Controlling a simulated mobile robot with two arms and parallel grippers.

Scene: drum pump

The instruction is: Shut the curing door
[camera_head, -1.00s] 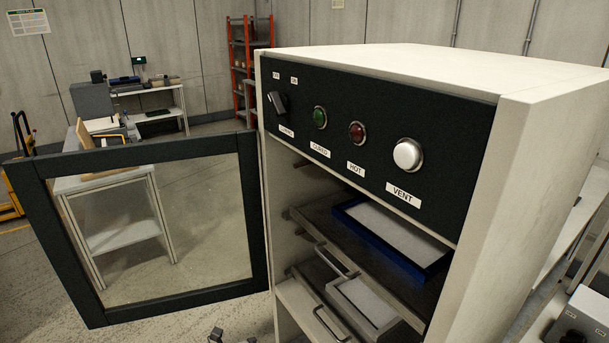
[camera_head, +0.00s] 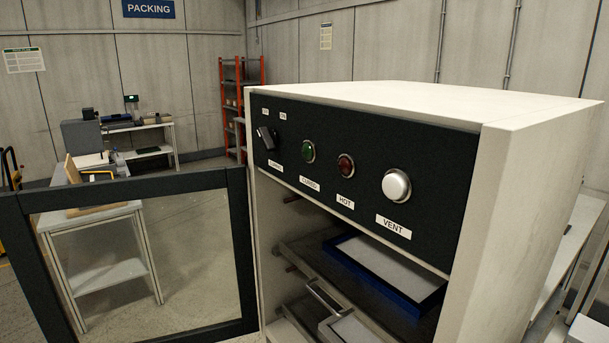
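The curing door (camera_head: 236,255), a dark frame around a clear pane, stands wide open to the left of the curing cabinet (camera_head: 495,200). Its right edge is by the cabinet's left front side, and its lower left part is cut off by the picture. The cabinet's dark panel has a black switch, a green CURED lamp, a red HOT lamp and a white VENT button. Inside, a blue-rimmed tray (camera_head: 385,279) lies on a shelf, with a pale tray (camera_head: 350,329) on a lower one. Neither of my grippers shows in the head view.
Beyond the door pane stands a small white table (camera_head: 110,277) with a wooden piece on it. A packing bench (camera_head: 150,130) and an orange shelf rack (camera_head: 240,95) are at the back wall. A white bench runs along the cabinet's right side.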

